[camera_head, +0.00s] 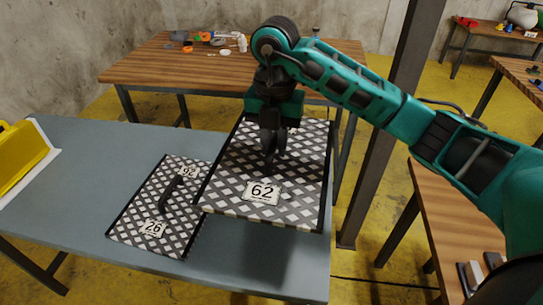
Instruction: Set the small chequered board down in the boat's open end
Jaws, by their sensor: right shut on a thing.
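My right gripper (271,160) is shut on a chequered board (240,165) with a "62" label, probably by a handle that its fingers hide. This board looks raised above the right part of the blue-grey table (90,160), near flat, with a shadow below. A second chequered board (140,212), labelled "92" and "26", lies on the table to its left, with a black handle on top. The held board looks larger, but it is nearer the camera; I cannot tell which is smaller. No boat is clearly recognisable. My left gripper is not in view.
A yellow object (22,158) with a white base, cut off by the frame, sits at the table's left edge. A wooden table (165,72) with small items stands behind. A dark post (385,130) rises right of the table. The table's left middle is clear.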

